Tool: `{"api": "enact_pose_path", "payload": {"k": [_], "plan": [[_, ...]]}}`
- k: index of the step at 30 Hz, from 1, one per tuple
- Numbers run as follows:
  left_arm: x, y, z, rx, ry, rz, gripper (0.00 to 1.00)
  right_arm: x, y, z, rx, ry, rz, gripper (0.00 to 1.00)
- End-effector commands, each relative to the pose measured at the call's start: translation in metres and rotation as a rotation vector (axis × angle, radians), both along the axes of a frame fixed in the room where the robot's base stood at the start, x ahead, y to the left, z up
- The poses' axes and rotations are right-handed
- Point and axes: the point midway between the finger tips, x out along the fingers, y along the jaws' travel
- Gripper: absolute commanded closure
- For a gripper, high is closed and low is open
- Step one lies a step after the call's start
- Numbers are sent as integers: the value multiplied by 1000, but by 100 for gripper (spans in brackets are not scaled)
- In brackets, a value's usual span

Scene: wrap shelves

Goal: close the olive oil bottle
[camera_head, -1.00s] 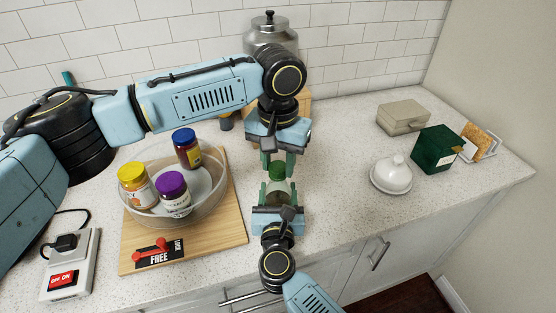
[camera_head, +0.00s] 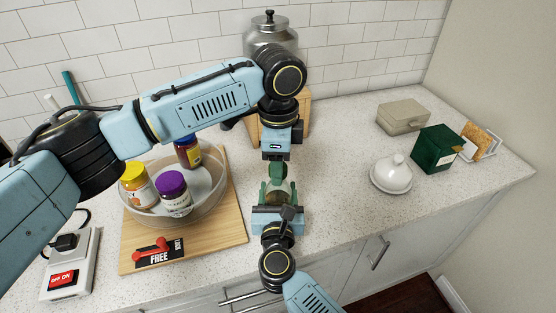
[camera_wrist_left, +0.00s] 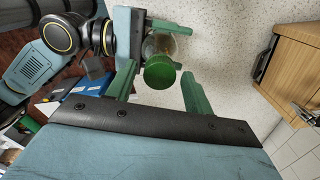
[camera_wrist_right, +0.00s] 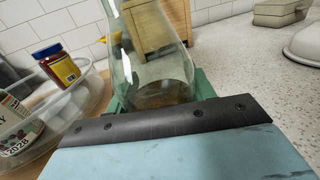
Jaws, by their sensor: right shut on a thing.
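The olive oil bottle is clear glass with a little brown liquid low inside. It stands upright in my right gripper (camera_head: 277,192), which is shut on its body; the glass fills the middle of the right wrist view (camera_wrist_right: 150,55). Its green cap (camera_wrist_left: 160,72) sits at the bottle's top in the left wrist view; I cannot tell how tightly it is seated. My left gripper (camera_wrist_left: 158,85) points down over the bottle, with one finger on each side of the cap and a gap at both sides, so it is open. In the head view its fingers overlap the cap.
A clear bowl (camera_head: 217,207) with several jars stands on a wooden board (camera_head: 215,238) at left. A wooden box (camera_head: 303,112) and metal canister (camera_head: 270,35) stand behind. A white butter dish (camera_head: 391,178) and green box (camera_head: 436,149) are at right. Counter between is clear.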

Motion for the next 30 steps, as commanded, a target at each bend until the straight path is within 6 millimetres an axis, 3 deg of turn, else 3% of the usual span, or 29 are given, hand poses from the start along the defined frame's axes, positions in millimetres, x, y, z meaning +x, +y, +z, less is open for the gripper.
{"api": "enact_pose_path", "payload": {"k": [11,21,30], "plan": [[0,0,3,-1,0,1,43,0,0,0,0,0,0,100],[0,0,43,-1,-1,1,43,0,0,0,0,0,0,100],[0,0,45,0,0,2,46,0,0,0,0,0,0,100]]}}
